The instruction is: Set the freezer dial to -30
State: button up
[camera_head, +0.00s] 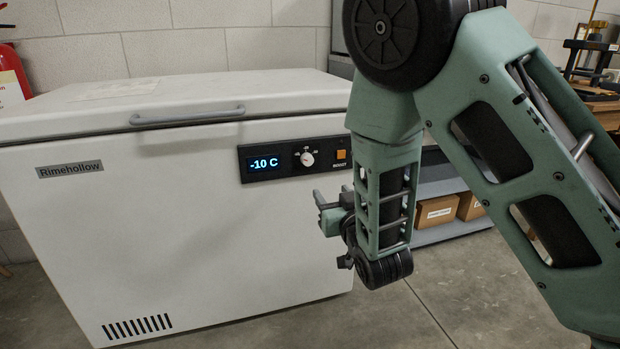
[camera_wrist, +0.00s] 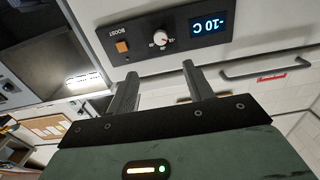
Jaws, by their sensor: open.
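The white chest freezer (camera_head: 190,215) has a dark control panel on its front, right of centre. Its display (camera_head: 264,162) reads -10 C. The dial (camera_head: 306,158) is a small round white knob between the display and an orange BOOST button (camera_head: 341,154). My gripper (camera_head: 325,207) is below and right of the panel in the head view, apart from the dial. In the wrist view the panel appears upside down, with the dial (camera_wrist: 160,39) beyond and between the two fingers. My gripper (camera_wrist: 157,72) is open and empty there.
A long grey lid handle (camera_head: 187,116) runs along the freezer's top front. A red extinguisher (camera_head: 12,75) stands at the far left. A shelf with cardboard boxes (camera_head: 437,211) is right of the freezer, behind my arm. The floor in front is clear.

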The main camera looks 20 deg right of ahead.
aim_at(309, 162)
jog(key=w+b, duration=0.1)
jog(key=w, duration=0.4)
jog(key=w+b, duration=0.1)
jog(key=w, duration=0.5)
jog(key=w+b, duration=0.1)
jog(key=w, duration=0.5)
jog(key=shift+w+a, duration=0.15)
jog(key=shift+a, duration=0.2)
jog(key=shift+c, duration=0.3)
jog(key=c, duration=0.9)
